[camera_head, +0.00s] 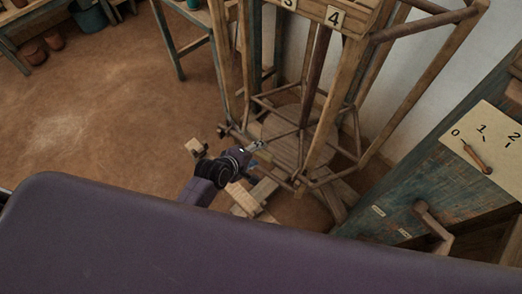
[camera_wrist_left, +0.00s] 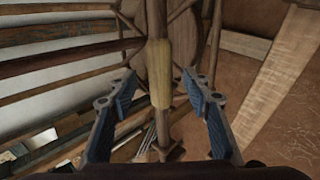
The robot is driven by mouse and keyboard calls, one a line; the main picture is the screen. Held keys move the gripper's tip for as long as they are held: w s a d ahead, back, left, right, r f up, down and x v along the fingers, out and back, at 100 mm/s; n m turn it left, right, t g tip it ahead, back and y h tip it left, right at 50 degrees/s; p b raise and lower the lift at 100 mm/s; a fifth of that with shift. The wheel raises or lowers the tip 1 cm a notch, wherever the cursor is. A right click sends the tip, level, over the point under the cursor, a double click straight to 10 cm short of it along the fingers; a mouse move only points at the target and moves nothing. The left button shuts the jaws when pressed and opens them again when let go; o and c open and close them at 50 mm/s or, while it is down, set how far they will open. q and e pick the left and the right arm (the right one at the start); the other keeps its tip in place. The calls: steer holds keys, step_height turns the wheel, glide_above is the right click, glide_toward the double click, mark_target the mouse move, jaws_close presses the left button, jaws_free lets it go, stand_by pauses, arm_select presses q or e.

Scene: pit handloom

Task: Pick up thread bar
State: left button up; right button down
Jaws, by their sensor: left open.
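My left gripper (camera_head: 256,147) reaches in from the left beside the lower part of the wooden frame in the head view. In the left wrist view its two blue-padded fingers (camera_wrist_left: 160,82) are spread open with nothing held. A wooden bar with a paler, thicker middle section (camera_wrist_left: 160,68) runs between and beyond the fingertips there; it looks like the thread bar, but I cannot be sure. The fingers stand on either side of it, apart from it. In the head view I cannot pick out this bar clearly near the gripper. My right gripper is not in view.
A tall post frame (camera_head: 347,90) with number plates stands ahead, with low rails around its wooden base. A blue-green cabinet (camera_head: 385,195) with a dial and lever (camera_head: 432,220) is at right. Tables stand at upper left.

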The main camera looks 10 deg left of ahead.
arm_select(q)
steer(key=shift+x, duration=1)
steer(key=shift+c, duration=0.5)
steer(key=shift+a, duration=0.1)
jaws_close()
